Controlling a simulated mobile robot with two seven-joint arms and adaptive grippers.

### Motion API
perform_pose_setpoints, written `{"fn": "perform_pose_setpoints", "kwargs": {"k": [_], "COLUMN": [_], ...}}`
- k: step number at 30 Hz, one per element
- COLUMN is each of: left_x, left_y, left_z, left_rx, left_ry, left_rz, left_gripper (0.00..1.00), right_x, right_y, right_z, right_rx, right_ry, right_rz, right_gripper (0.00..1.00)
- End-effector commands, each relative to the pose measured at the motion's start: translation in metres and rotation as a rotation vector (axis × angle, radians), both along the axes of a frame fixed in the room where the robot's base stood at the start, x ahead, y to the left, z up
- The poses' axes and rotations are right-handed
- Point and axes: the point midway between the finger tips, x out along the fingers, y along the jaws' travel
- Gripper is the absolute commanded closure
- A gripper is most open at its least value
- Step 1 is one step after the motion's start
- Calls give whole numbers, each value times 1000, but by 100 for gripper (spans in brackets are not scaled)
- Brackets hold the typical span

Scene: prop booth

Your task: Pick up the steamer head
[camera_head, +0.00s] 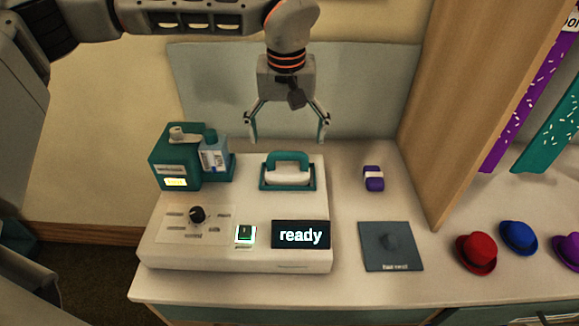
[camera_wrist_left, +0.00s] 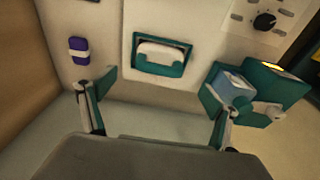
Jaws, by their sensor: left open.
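The steamer head (camera_head: 288,171) is white with a teal handle and rests in a teal cradle on top of the white steamer base (camera_head: 190,255). It also shows in the left wrist view (camera_wrist_left: 161,50), near the top centre. My left gripper (camera_head: 287,138) is open and empty. It hangs above and behind the steamer head, pointing down, apart from it. In the left wrist view its two fingers (camera_wrist_left: 158,105) are spread wide, with the steamer head beyond them. My right gripper is in neither view.
A teal box (camera_head: 173,168) and blue bottle (camera_head: 213,152) stand left of the steamer head. A purple-and-white item (camera_head: 373,178) and a dark mat (camera_head: 387,250) lie to the right. A display (camera_head: 301,234) reads "ready". A wooden partition (camera_head: 480,100) and several small hats (camera_head: 476,253) stand farther right.

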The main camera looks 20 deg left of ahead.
Motion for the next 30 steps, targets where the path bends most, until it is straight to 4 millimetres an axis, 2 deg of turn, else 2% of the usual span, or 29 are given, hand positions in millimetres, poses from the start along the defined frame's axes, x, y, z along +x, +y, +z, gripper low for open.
{"fn": "perform_pose_setpoints", "kwargs": {"k": [16,19,26,30], "left_x": [11,12,12,12], "left_y": [2,2,2,2], "left_z": [-66,-72,-72,-72], "left_rx": [-2,-3,-2,-2], "left_ry": [4,2,1,1], "left_rz": [0,-1,-1,0], "left_gripper": [11,11,11,45], "right_x": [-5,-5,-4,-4], "right_y": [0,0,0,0], "right_z": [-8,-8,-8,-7], "right_rx": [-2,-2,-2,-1], "right_ry": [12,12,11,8], "right_rz": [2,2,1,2], "right_gripper": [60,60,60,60]}}
